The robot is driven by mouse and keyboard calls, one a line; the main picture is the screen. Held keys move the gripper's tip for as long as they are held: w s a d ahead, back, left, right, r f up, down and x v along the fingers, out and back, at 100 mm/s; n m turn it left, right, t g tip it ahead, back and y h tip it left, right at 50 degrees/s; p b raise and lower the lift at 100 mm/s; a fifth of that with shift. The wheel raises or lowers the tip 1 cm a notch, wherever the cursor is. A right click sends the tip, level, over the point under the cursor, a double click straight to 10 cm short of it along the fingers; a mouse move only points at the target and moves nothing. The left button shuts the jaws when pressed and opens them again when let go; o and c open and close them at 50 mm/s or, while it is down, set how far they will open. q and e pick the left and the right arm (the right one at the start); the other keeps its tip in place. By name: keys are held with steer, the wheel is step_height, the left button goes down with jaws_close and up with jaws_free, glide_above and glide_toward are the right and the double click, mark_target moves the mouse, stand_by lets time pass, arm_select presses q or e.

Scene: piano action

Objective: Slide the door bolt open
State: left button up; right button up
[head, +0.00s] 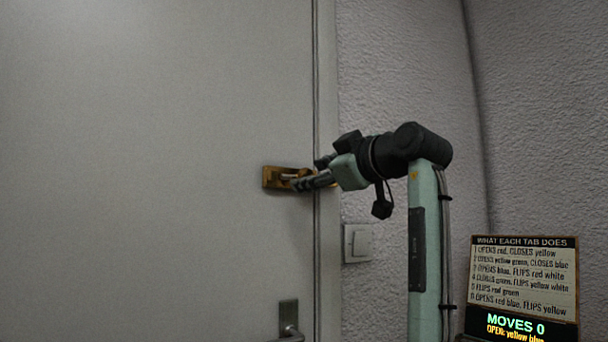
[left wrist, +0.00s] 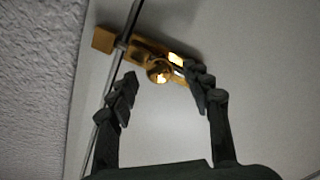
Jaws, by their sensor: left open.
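The brass door bolt (head: 272,177) is mounted on the pale door (head: 160,150), near the door's right edge. In the left wrist view the bolt (left wrist: 150,50) shows with a round knob (left wrist: 159,72) on it, and a brass keeper (left wrist: 103,39) sits across the door gap. My left gripper (head: 310,181) is at the bolt in the head view and covers its right part. In the left wrist view my left gripper (left wrist: 162,88) is open, its fingers either side of the knob and apart from it. My right gripper is not in view.
A door handle (head: 289,330) is below the bolt. A light switch (head: 357,243) is on the textured wall right of the frame. A sign panel (head: 522,280) with tab rules and "MOVES 0" stands at the lower right. The door's left side is clear.

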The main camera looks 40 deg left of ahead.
arm_select(q)
steer(key=shift+x, duration=1.7)
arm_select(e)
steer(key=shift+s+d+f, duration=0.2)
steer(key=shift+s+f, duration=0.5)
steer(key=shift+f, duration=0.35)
arm_select(q)
steer(key=shift+c, duration=0.5)
